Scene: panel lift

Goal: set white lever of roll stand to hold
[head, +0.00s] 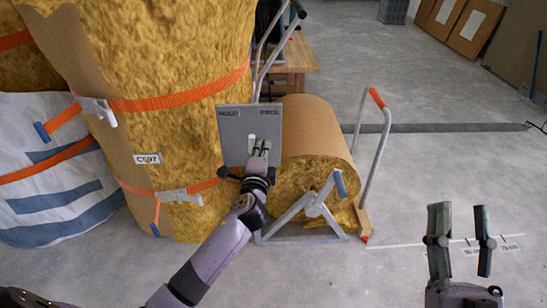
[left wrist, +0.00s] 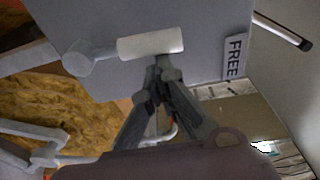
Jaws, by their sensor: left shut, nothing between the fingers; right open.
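The grey panel (head: 236,158) of the roll stand faces me in the head view. It carries a label that appears to read HOLD (head: 229,112) at top left and a FREE label (head: 270,112) at top right. The white lever (head: 251,142) shows partly at the panel's middle, beside my left gripper (head: 263,145). In the left wrist view, the white lever (left wrist: 150,43) has a rounded grip and a grey pivot. My left gripper (left wrist: 165,66) is shut and empty, its tips right by the grip; contact is unclear. My right gripper (head: 462,222) is open over the floor, far right.
The stand's grey frame (head: 297,214) holds a brown-wrapped roll (head: 315,130). Large strapped insulation rolls (head: 175,50) stand left.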

